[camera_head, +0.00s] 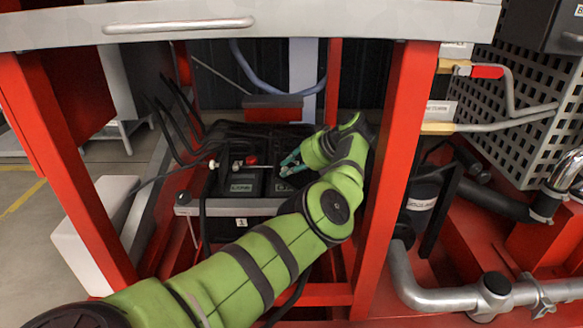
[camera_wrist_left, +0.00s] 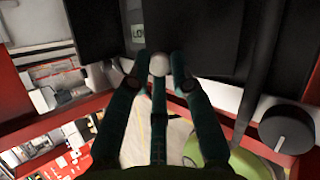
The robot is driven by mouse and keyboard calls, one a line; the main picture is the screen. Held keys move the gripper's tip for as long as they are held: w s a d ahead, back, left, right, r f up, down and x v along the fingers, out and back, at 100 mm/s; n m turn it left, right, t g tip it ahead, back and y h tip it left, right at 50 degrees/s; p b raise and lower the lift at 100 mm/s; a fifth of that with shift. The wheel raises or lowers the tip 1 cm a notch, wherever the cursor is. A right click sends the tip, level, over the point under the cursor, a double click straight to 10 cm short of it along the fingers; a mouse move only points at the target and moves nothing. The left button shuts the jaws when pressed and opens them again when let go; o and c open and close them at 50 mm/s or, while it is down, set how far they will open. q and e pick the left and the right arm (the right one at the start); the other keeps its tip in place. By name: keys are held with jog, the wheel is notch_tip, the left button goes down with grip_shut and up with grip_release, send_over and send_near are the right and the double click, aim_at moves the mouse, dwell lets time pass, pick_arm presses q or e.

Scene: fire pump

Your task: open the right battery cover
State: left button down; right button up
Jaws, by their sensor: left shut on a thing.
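The black battery housing (camera_head: 240,206) sits between the red posts in the head view. My left gripper (camera_head: 290,162) reaches over its right part from the near side. In the left wrist view, the teal fingers of my left gripper (camera_wrist_left: 159,72) are closed around a round white knob (camera_wrist_left: 159,63). The knob lies against a large black panel (camera_wrist_left: 210,35), which looks like the right battery cover. My wrist hides much of the right battery in the head view, and I cannot tell how far the cover is raised. My right gripper is not in view.
Red posts (camera_head: 384,190) and (camera_head: 62,165) flank the opening, and a grey beam (camera_head: 300,27) crosses above. A white knob (camera_head: 213,164) and a red knob (camera_head: 251,160) stand left of my gripper. Black cables (camera_head: 180,130) hang at the left. Pipes (camera_head: 440,297) fill the right.

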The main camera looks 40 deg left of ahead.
pick_arm(q)
jog(key=c, duration=1.2)
grip_release()
jog(key=shift+a+r, duration=0.2)
jog(key=shift+r, duration=0.05)
jog(key=shift+o, duration=0.5)
jog(key=shift+f, duration=0.1)
jog(key=shift+d, duration=0.1)
notch_tip(320, 180, up, 10)
